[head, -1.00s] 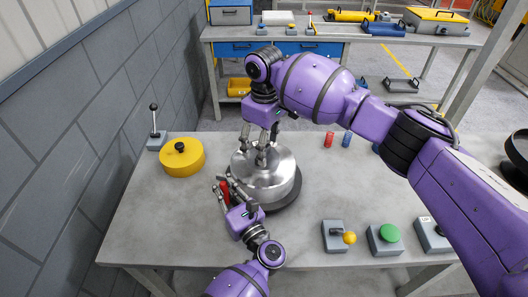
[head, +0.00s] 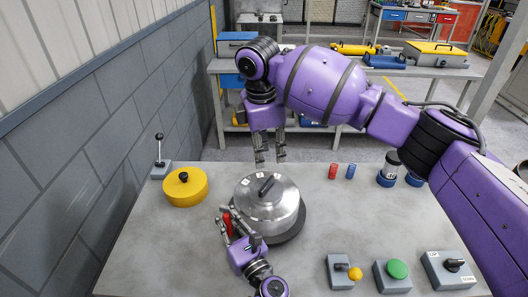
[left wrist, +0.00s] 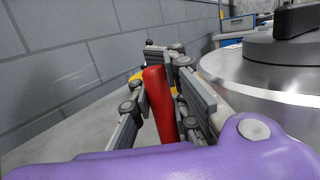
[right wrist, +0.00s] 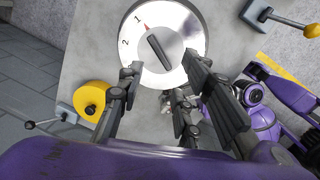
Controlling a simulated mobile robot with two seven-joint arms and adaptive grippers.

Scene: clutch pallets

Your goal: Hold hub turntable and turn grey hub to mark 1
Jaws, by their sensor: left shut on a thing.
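The grey hub (head: 268,208), a shiny round metal body with a dark bar handle (right wrist: 158,53) on top, sits on the dark turntable (head: 293,231). In the right wrist view its top carries marks 1 (right wrist: 137,19) and 2 (right wrist: 125,42); a red pointer (right wrist: 148,27) lies beside mark 1, close to one end of the bar. My left gripper (head: 231,212) is shut on the red handle (left wrist: 161,105), at the hub's left front side. My right gripper (head: 270,158) is open and empty, raised above and behind the hub, apart from the bar handle.
A yellow round part (head: 185,188) and a lever box (head: 160,165) stand left of the hub. Red (head: 332,171) and blue (head: 350,171) cylinders stand behind right. The table between is clear.

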